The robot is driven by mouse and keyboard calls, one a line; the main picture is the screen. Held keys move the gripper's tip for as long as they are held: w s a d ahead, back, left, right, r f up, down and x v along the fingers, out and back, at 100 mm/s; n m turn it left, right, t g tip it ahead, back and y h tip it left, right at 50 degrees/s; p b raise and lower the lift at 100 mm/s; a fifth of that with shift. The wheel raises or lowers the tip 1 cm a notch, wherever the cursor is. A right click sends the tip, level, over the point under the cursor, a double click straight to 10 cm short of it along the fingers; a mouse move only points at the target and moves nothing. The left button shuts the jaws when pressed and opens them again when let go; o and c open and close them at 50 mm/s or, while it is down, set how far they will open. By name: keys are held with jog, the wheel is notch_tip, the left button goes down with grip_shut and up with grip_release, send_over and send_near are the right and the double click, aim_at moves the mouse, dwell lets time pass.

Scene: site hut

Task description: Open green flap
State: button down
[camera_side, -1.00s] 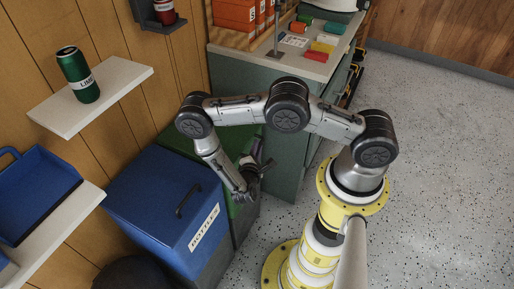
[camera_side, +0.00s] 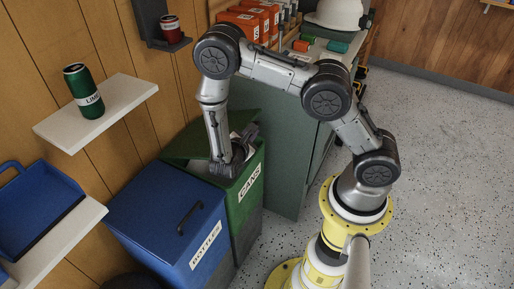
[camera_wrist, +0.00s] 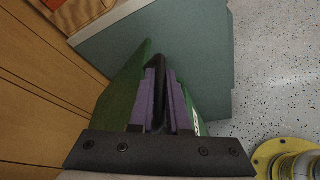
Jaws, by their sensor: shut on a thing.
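The green bin (camera_side: 242,202), labelled CANS, stands between the blue bin and the grey-green cabinet. Its green flap (camera_side: 184,146) is tilted up, hinged along the wooden wall side, with a dark opening under it. My gripper (camera_side: 243,148) is at the flap's front part, over the bin. In the wrist view the flap (camera_wrist: 122,92) stands at a slant, and my gripper (camera_wrist: 160,88) is shut on its black handle (camera_wrist: 155,64), between the purple finger pads. The inside of the bin is mostly hidden by my gripper.
The blue bin (camera_side: 165,215), labelled BOTTLES, has its lid down. A white shelf with a green can (camera_side: 84,92) and a blue tray (camera_side: 35,205) hang on the wall to the left. The grey-green cabinet (camera_side: 275,150) stands close behind. The floor at right is clear.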

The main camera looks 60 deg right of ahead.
jog(key=w+r+n+g, duration=0.2)
jog(key=w+r+n, duration=0.1)
jog(key=w+r, duration=1.2)
jog(key=shift+w+r, duration=0.2)
jog(key=shift+r, duration=0.25)
jog(key=c, duration=0.9)
grip_release()
jog(key=v, duration=1.4)
jog(key=shift+w+d+r, duration=0.1)
jog(key=shift+r, duration=0.05)
